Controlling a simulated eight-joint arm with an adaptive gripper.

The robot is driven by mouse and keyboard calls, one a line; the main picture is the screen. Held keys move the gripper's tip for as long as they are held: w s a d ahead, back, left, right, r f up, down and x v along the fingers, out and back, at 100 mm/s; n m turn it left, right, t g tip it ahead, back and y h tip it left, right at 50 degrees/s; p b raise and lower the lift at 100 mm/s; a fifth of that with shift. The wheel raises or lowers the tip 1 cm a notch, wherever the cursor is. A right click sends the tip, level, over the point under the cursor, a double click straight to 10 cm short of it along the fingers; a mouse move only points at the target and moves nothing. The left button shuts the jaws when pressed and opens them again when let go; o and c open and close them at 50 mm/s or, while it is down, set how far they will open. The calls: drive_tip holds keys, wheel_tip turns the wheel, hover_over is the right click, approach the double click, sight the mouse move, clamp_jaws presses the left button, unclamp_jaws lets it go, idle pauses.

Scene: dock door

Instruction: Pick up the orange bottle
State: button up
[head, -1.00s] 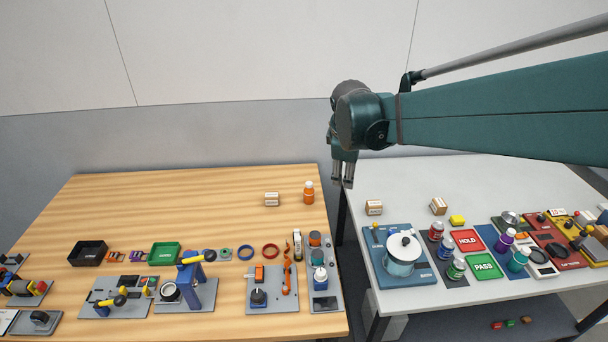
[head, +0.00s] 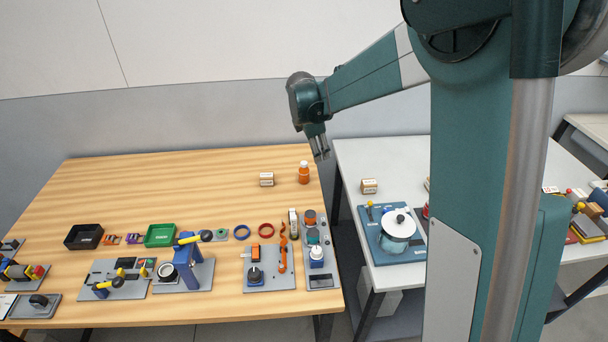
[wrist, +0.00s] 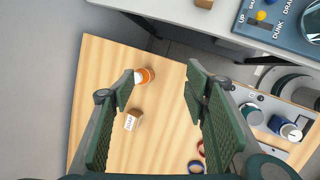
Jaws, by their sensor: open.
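The orange bottle (head: 303,175) with a white cap stands upright near the far right corner of the wooden table. In the wrist view the bottle (wrist: 147,75) shows beyond the left finger, its white cap close to that fingertip in the picture. My gripper (head: 321,153) is open and empty, above and slightly right of the bottle in the head view, near the gap between the tables.
A small labelled box (head: 267,180) stands left of the bottle. The wooden table (head: 190,185) is clear around them; fixtures and trays line its front. A gap separates it from the white table, which carries another box (head: 369,186) and a pot (head: 397,228).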

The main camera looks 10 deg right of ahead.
sight(304, 163)
drive_tip(key=w+a+f+n, duration=0.1)
drive_tip(key=w+f, duration=0.2)
drive_tip(key=f, duration=0.1)
drive_tip(key=w+a+f+n, duration=0.2)
drive_tip(key=w+f, duration=0.1)
drive_tip(key=f, duration=0.1)
drive_tip(key=w+a+f+n+h, duration=0.1)
drive_tip(key=w+f+n, duration=0.1)
drive_tip(key=f, duration=0.3)
drive_tip(key=shift+w+a+g, duration=0.15)
drive_tip(key=shift+w+g, duration=0.15)
drive_tip(key=shift+w, duration=0.25)
drive_tip(key=shift+x, duration=1.25)
drive_tip(key=shift+x, duration=2.6)
drive_tip(key=shift+c, duration=0.4)
drive_tip(key=c, duration=1)
